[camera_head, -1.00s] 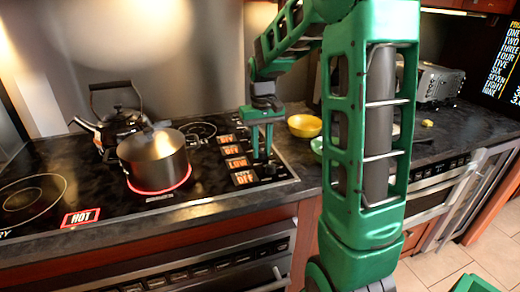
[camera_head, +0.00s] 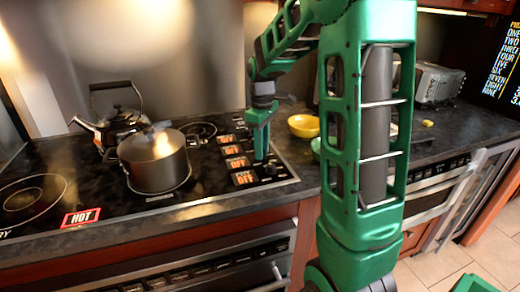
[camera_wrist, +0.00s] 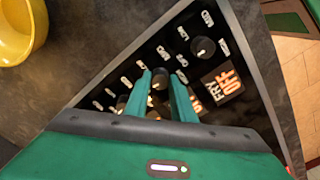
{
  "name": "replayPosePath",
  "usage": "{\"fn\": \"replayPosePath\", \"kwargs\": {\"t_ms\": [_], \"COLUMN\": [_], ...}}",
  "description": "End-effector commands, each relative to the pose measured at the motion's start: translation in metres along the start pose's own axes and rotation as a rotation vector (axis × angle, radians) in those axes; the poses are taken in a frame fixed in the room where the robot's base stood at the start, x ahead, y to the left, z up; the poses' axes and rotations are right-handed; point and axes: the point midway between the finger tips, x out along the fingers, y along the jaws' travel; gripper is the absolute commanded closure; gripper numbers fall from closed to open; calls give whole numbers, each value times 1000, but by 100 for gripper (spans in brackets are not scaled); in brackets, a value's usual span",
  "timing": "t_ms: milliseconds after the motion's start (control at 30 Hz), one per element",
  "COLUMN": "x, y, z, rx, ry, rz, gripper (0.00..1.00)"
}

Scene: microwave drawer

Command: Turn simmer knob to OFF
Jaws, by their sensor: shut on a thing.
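The simmer knob (camera_wrist: 160,79) is small and dark, gripped between my green fingers in the wrist view and mostly hidden by them. My gripper (camera_wrist: 162,84) points down at the stove's control strip and is shut on this knob. In the head view my gripper (camera_head: 261,156) stands at the right edge of the black cooktop (camera_head: 95,196), turned nearly edge-on. The lit displays (camera_head: 237,162) lie just left of it. The nearest display (camera_wrist: 222,82) reads FRY OFF in the wrist view.
A free knob (camera_wrist: 203,48) sits beside the gripped one, with others behind my fingers. A metal pot (camera_head: 155,160) and a dark kettle (camera_head: 118,122) stand on the cooktop. A yellow bowl (camera_head: 304,126) is right of the controls. A HOT sign (camera_head: 81,217) glows at front left.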

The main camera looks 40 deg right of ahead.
Motion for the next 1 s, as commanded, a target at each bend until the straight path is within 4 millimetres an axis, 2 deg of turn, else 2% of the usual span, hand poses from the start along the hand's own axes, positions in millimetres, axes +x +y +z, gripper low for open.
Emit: {"fn": "replayPosePath", "kwargs": {"t_ms": [633,667,700,1000], "x": [-3,-3,-3,-2], "y": [2,2,2,1], "z": [-3,-3,-3,-1], "rx": [-49,-48,-48,-46], "ry": [10,9,9,4], "rz": [9,9,8,3], "gripper": [100,70,61,59]}}
